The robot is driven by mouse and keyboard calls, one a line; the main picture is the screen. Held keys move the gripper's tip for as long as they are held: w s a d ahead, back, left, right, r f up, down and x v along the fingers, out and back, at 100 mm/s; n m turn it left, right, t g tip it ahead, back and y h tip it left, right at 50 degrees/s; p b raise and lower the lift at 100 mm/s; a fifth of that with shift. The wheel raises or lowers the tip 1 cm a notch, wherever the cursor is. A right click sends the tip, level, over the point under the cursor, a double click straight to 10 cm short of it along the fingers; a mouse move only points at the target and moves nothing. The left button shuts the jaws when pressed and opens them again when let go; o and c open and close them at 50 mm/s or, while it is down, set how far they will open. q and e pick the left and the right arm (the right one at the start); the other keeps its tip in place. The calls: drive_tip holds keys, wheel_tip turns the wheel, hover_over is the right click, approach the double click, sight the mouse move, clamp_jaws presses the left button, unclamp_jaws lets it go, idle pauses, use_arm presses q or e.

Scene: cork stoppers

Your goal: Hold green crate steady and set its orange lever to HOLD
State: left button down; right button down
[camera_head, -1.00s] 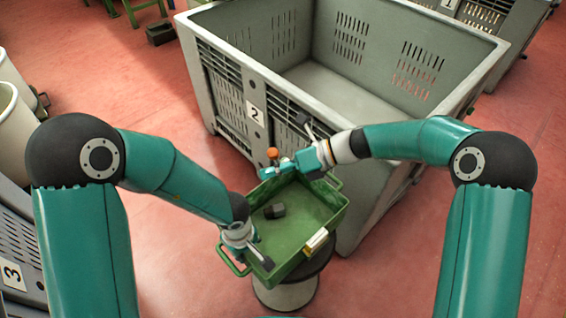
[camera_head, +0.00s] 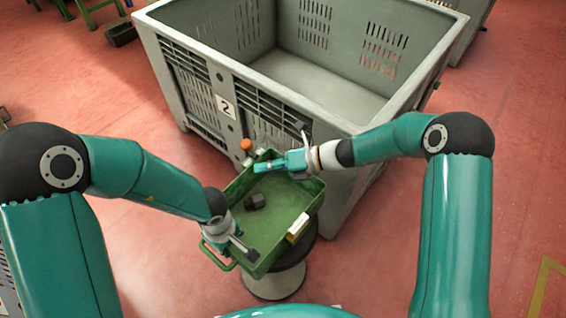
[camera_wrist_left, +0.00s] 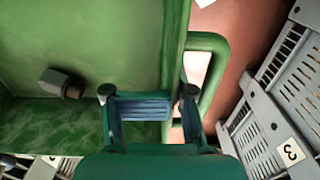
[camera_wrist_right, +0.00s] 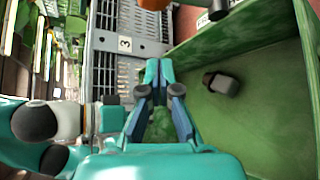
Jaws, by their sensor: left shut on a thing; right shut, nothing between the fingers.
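The green crate (camera_head: 285,225) stands on a round stool (camera_head: 276,285). My left gripper (camera_head: 238,243) is shut on its near-left wall beside the loop handle; the left wrist view shows the fingers (camera_wrist_left: 148,104) on both sides of the wall (camera_wrist_left: 175,60). The lever's orange knob (camera_head: 246,145) stands up at the crate's far-left end. It is cut off at the top of the right wrist view (camera_wrist_right: 155,4). My right gripper (camera_head: 262,167) is shut and empty, just below and right of the knob, apparently apart from it. I cannot read the lever's setting.
A dark block (camera_head: 255,202) lies inside the green crate. A large grey bin marked 2 (camera_head: 185,62) stands close behind and right of it, near my right arm. A pale label (camera_head: 298,227) is on the crate's right rim. Red floor is open at the right.

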sight(247, 145)
drive_tip(key=w, duration=0.1)
drive_tip(key=w+a, duration=0.1)
drive_tip(key=w+r, duration=0.1)
drive_tip(key=shift+w+a, duration=0.2)
drive_tip(key=shift+w, duration=0.15)
drive_tip(key=shift+w+d+r+m+g+y, duration=0.2)
drive_tip(key=shift+w+d+m+g+y, duration=0.2)
drive_tip(key=shift+w+d+m+y, duration=0.6)
drive_tip(key=shift+s+a, duration=0.1)
drive_tip(key=shift+s, duration=0.05)
idle(0.8)
